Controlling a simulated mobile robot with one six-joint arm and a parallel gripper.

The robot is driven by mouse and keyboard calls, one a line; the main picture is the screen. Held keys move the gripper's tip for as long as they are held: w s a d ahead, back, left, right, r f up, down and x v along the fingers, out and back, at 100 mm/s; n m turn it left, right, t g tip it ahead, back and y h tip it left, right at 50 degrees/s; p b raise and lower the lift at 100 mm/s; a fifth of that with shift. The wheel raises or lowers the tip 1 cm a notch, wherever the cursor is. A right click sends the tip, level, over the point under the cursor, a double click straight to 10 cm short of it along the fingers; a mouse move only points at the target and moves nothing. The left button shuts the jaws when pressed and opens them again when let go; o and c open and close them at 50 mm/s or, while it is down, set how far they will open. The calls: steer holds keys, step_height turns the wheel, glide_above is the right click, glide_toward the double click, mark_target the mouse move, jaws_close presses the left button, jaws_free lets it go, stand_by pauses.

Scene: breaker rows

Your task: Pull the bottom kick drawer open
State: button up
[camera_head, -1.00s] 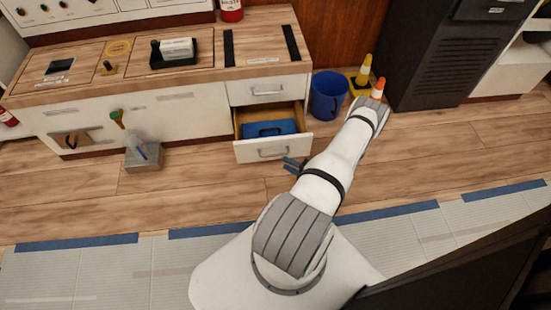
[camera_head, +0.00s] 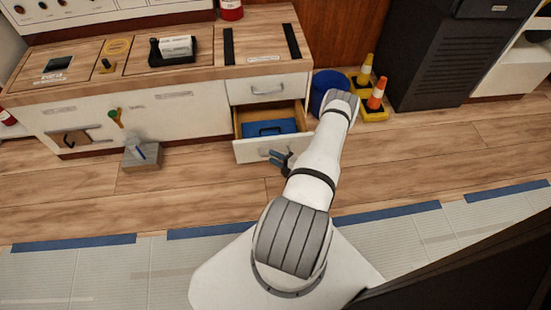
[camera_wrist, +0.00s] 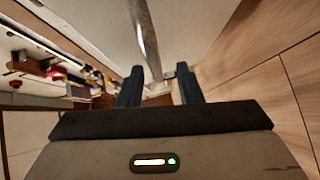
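The bottom drawer (camera_head: 247,152) stands open below a shut upper drawer in the head view. A blue case (camera_head: 268,128) with a dark handle lies inside it. The drawer's silver handle (camera_head: 264,152) is partly hidden by my gripper (camera_head: 271,157), which is at the right part of the drawer front. In the wrist view my gripper (camera_wrist: 159,76) is open, with its two dark fingers apart. A silver bar (camera_wrist: 146,38), apparently the handle, runs in the picture toward the gap between them. I cannot tell whether it touches a finger.
A blue bucket (camera_head: 323,84) and yellow-based cones (camera_head: 375,98) stand right of the cabinet, partly behind my arm. A grey block (camera_head: 141,157) sits on the floor at left. The wooden floor (camera_head: 200,195) before the drawer is clear.

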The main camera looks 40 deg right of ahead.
jaws_close()
steer(key=shift+s, duration=0.1)
stand_by(0.3)
steer(key=s+a, duration=0.2)
steer(key=s, duration=0.1)
steer(key=shift+s+f, duration=0.1)
steer(key=shift+s, duration=0.1)
steer(key=shift+c, duration=1.6)
jaws_free()
steer(key=o, duration=0.3)
